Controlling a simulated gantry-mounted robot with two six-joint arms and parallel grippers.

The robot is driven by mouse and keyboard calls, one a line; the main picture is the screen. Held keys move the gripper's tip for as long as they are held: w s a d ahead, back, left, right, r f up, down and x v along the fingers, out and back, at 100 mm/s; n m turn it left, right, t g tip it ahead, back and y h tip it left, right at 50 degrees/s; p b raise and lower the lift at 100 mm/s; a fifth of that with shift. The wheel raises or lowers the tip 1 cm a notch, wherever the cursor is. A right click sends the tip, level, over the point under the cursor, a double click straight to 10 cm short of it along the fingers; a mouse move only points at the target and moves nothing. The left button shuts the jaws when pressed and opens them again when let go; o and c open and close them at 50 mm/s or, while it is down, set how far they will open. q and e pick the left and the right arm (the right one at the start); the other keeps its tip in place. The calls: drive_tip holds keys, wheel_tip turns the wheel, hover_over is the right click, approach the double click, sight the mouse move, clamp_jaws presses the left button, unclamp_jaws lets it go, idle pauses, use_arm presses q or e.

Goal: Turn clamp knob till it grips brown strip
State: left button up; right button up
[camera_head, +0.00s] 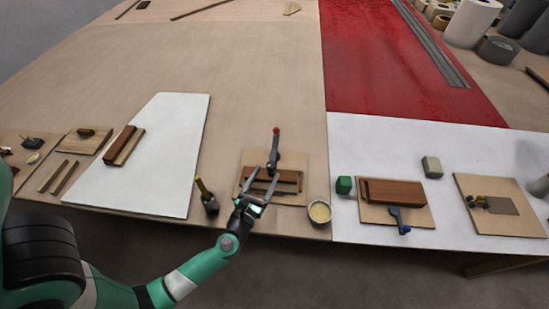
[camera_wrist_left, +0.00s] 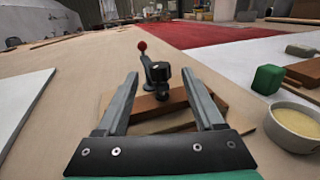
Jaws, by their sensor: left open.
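A dark clamp (camera_head: 274,155) with a red-tipped lever stands at a brown strip (camera_head: 286,176) on a small wooden board (camera_head: 299,158). In the left wrist view, the clamp's dark round knob (camera_wrist_left: 161,73) stands above the brown strip (camera_wrist_left: 151,103), with the red ball (camera_wrist_left: 142,46) behind it. My left gripper (camera_head: 265,182) is open over the strip's near side. In the left wrist view, the gripper (camera_wrist_left: 159,76) has one finger on each side of the knob, with visible gaps. The clamp's contact with the strip cannot be made out. My right gripper is out of view.
A round tub (camera_head: 319,212) and a green block (camera_head: 344,185) stand right of the board. A brush-like tool (camera_head: 207,197) stands left of my gripper. Another board (camera_head: 365,214) holds a brown block and blue clamp. Bare table lies behind the clamp.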

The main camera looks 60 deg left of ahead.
sight(275, 158)
use_arm(q)
drive_tip(key=x, duration=0.8)
drive_tip(key=shift+w+a+b, duration=0.1)
drive_tip(key=shift+a+b, duration=0.15)
drive_tip(key=shift+b, duration=0.05)
clamp_jaws()
